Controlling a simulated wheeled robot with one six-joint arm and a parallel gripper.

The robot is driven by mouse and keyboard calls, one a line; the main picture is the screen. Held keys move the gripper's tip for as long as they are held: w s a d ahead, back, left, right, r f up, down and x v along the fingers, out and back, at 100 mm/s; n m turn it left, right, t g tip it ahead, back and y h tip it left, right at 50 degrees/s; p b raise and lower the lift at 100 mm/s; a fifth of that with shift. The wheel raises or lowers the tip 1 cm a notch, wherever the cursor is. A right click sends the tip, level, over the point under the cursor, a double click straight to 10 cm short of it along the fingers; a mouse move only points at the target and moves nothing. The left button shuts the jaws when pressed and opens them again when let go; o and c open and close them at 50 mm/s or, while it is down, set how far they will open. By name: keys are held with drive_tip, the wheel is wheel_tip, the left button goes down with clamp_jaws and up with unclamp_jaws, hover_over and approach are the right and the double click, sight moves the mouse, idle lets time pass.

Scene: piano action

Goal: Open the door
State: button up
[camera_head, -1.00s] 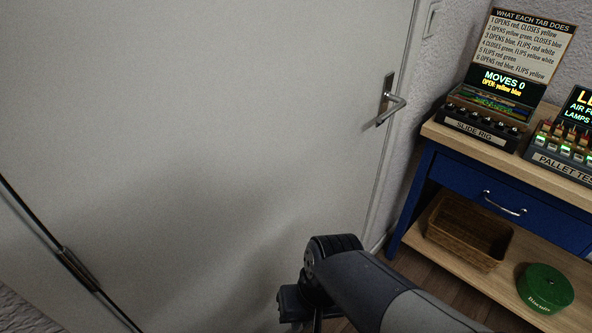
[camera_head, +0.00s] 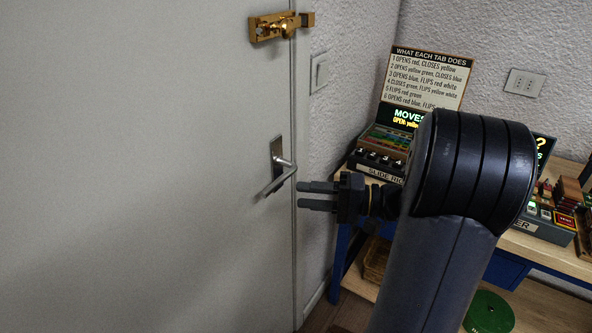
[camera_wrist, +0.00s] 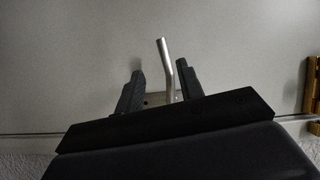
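The pale grey door (camera_head: 130,170) looks shut, with its right edge against the frame. Its metal lever handle (camera_head: 280,178) sits on a small plate near that edge. My gripper (camera_head: 300,195) is open and empty, its two dark fingers pointing left at the handle from just right of it. In the wrist view, the handle (camera_wrist: 166,62) shows in line with the gap between the fingers (camera_wrist: 160,82), nearer the right finger. I cannot tell whether they touch. A brass latch (camera_head: 278,27) is mounted higher up across the door edge; part of it shows in the wrist view (camera_wrist: 313,85).
A light switch (camera_head: 319,72) is on the wall right of the door. A blue table with a wooden top (camera_head: 545,248) stands to the right, carrying the slide rig (camera_head: 385,150) and another device. A green round tin (camera_head: 489,313) is on its lower shelf.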

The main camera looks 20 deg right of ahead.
sight(278, 186)
drive_tip(key=x, duration=0.3)
drive_tip(key=p+x, duration=0.1)
drive_tip(key=x, duration=0.2)
drive_tip(key=w+x, duration=0.1)
drive_tip(key=x, duration=0.2)
drive_tip(key=shift+w+r, duration=0.25)
drive_tip(key=shift+r, duration=0.15)
clamp_jaws()
idle(0.4)
